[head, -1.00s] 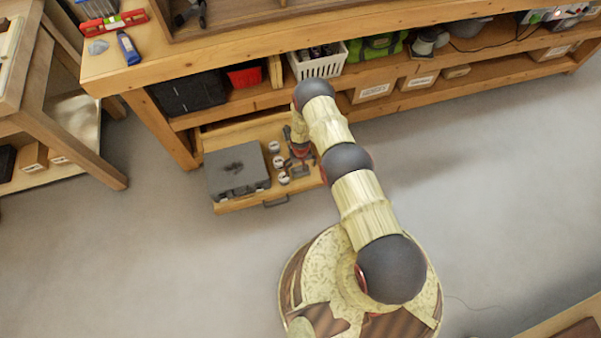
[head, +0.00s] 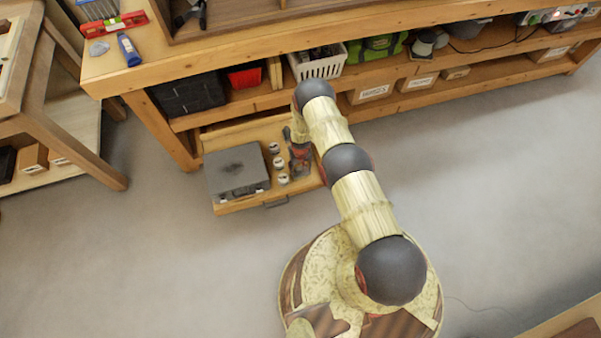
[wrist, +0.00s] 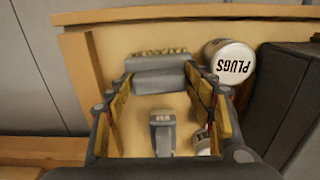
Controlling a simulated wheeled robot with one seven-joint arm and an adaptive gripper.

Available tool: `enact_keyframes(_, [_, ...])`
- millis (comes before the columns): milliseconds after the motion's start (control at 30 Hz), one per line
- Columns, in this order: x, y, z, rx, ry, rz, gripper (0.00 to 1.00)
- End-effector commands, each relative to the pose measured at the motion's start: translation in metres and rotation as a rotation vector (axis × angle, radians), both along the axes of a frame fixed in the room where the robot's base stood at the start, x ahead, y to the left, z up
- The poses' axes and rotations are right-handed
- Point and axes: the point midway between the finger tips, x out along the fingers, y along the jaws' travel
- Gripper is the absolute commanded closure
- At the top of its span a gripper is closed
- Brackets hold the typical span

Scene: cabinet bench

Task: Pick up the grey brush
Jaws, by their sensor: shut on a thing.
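The grey brush (wrist: 158,82) lies in the open drawer (head: 242,206), its grey head across the far end and pale bristles at the far side. A grey handle part (wrist: 163,130) points toward the wrist camera. My gripper (wrist: 161,80) has one finger on each side of the brush head and is shut on it. In the head view my gripper (head: 301,168) is low over the drawer's right part, and the brush cannot be made out there. I cannot tell whether the brush is clear of the drawer floor.
A white tin marked PLUGS (wrist: 231,63) stands close to the right finger. Several small tins (head: 278,162) stand in a row left of my gripper. A grey case (head: 238,170) fills the drawer's left part. The workbench (head: 250,60) overhangs behind; the floor in front is clear.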

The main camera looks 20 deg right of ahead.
Motion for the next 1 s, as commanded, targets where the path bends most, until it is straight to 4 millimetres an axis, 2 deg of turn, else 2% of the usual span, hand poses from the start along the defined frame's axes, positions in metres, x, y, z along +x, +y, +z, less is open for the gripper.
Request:
enact_keyframes(33, [-0.005,0.001,-0.004,0.000,0.007,0.001,0.61])
enact_keyframes(400, [-0.008,0.002,-0.006,0.000,0.010,0.001,0.82])
enact_keyframes(667, [-0.009,0.002,-0.006,0.000,0.012,0.002,0.84])
enact_keyframes(833, [-0.009,0.002,0.008,0.000,0.013,0.002,0.84])
enact_keyframes(967, [-0.007,0.001,0.034,0.000,0.008,0.001,0.84])
enact_keyframes(1000, [-0.015,0.001,0.042,0.000,0.011,0.001,0.85])
